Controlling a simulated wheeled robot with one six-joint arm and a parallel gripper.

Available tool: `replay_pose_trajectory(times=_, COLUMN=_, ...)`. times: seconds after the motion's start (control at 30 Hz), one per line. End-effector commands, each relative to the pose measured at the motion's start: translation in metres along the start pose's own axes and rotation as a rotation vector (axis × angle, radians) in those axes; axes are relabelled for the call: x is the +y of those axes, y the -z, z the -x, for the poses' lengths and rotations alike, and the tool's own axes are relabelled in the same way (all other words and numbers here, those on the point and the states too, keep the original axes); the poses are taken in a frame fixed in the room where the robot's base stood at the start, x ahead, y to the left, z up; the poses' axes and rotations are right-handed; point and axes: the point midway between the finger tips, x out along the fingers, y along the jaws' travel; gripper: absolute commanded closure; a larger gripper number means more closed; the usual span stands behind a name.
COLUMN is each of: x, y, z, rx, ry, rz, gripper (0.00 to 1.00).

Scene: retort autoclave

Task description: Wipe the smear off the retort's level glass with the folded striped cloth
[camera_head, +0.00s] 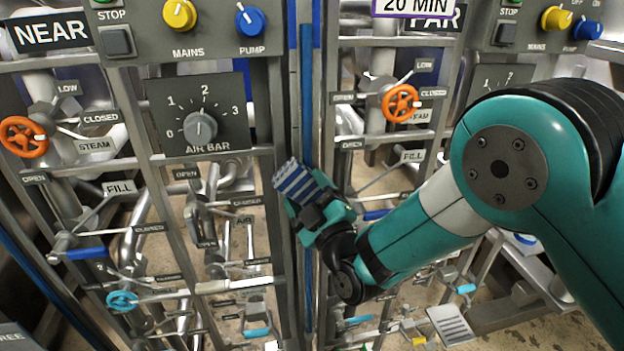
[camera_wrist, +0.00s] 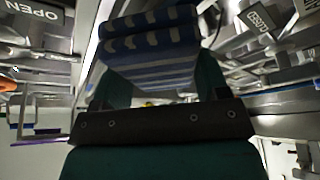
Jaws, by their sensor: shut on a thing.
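My gripper (camera_head: 312,198) is shut on the folded striped cloth (camera_head: 297,183), which is blue with pale stripes. The cloth also fills the top middle of the wrist view (camera_wrist: 150,48), between the two fingers. In the head view the cloth is in front of the lower part of a tall vertical tube with a blue column (camera_head: 307,90), which looks like the level glass, between the two panels. I cannot tell whether the cloth touches it. No smear can be made out; the cloth and gripper hide part of the tube.
The NEAR panel (camera_head: 130,45) stands left, with an AIR BAR dial (camera_head: 200,127), an orange valve wheel (camera_head: 22,136) and a blue-handled FILL lever (camera_head: 85,253). Right of the tube is another orange wheel (camera_head: 400,103). Pipes and levers crowd both sides of my gripper.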

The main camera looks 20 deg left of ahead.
Motion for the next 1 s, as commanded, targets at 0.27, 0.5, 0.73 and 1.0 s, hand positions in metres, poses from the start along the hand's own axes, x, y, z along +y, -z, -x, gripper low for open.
replay_pose_trajectory(times=0.27, x=-0.002, y=0.006, z=-0.002, rx=0.005, ry=0.000, rz=-0.003, gripper=0.66)
replay_pose_trajectory(times=0.5, x=0.007, y=0.013, z=-0.004, rx=0.006, ry=-0.002, rz=-0.002, gripper=0.66)
replay_pose_trajectory(times=0.73, x=0.018, y=0.022, z=-0.006, rx=0.003, ry=-0.001, rz=-0.002, gripper=0.66)
replay_pose_trajectory(times=1.0, x=0.014, y=0.017, z=-0.006, rx=0.009, ry=0.002, rz=-0.001, gripper=0.66)
